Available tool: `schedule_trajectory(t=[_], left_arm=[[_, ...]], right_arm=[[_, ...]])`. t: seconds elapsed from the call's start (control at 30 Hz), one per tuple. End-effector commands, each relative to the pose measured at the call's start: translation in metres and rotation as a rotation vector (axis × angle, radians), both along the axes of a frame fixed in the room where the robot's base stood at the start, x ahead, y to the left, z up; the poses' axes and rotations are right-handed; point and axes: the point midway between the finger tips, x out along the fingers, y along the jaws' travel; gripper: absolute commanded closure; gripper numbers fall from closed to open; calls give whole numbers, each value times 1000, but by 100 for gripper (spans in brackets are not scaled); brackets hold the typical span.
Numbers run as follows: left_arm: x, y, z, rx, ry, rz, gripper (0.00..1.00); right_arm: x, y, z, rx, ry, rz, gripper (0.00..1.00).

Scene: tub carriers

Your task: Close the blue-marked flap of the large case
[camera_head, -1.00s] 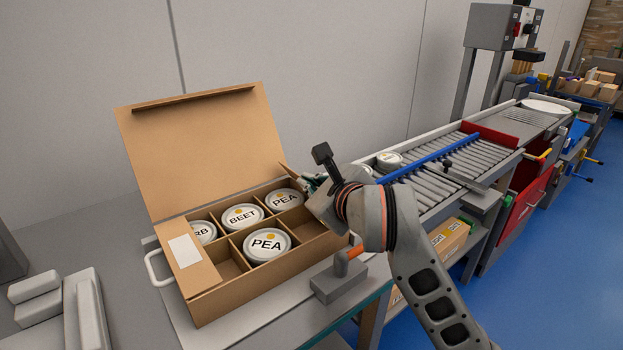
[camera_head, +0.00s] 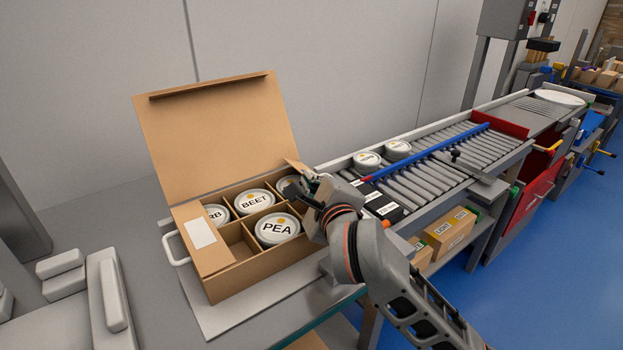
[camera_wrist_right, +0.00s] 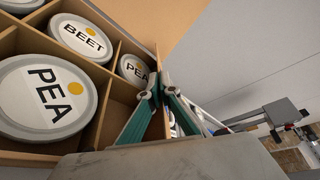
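The large case (camera_head: 222,288) is an open cardboard box on the table, its big lid (camera_head: 215,125) standing up at the back. Round tins marked BEET (camera_head: 254,200) and PEA (camera_head: 277,228) sit in its compartments. A flap with a white label (camera_head: 201,233) lies folded in over the left side. The right-side flap (camera_head: 297,165) stands up at the right end; it shows nearly edge-on in the wrist view (camera_wrist_right: 161,62). I cannot make out a blue mark. My right gripper (camera_head: 308,176) is at this flap, its teal fingers (camera_wrist_right: 160,86) converging by the flap's edge; whether they pinch it is unclear. My left gripper is out of view.
A roller conveyor (camera_head: 430,180) with a blue rail (camera_head: 425,152) and two tins (camera_head: 382,155) runs off to the right. Dark boxes (camera_head: 382,205) stand beside my right wrist. Grey blocks (camera_head: 105,295) lie at the left. The table before the case is mostly clear.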

Motion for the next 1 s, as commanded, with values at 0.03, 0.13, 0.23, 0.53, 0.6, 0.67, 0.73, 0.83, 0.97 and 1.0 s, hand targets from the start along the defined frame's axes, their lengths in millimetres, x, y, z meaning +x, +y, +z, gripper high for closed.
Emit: schedule_trajectory(t=[0.03,0.13,0.23,0.53,0.6,0.67,0.73,0.83,0.97,1.0], left_arm=[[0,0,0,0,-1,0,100],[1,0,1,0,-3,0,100],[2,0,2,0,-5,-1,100],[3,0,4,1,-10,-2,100],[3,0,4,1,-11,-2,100],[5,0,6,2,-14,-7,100],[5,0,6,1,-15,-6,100],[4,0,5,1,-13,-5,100],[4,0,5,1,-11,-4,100],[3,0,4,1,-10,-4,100]], right_arm=[[0,0,-1,-1,2,-1,100],[0,0,-1,-1,3,-1,100],[0,0,-1,0,3,-1,100],[0,0,-1,1,2,-1,81],[0,0,0,1,2,-1,81],[0,0,0,1,2,-1,81],[-2,-1,0,1,0,0,81],[-10,-3,2,1,0,0,81],[-31,-8,6,2,0,0,81],[-39,-10,8,2,0,1,81]])
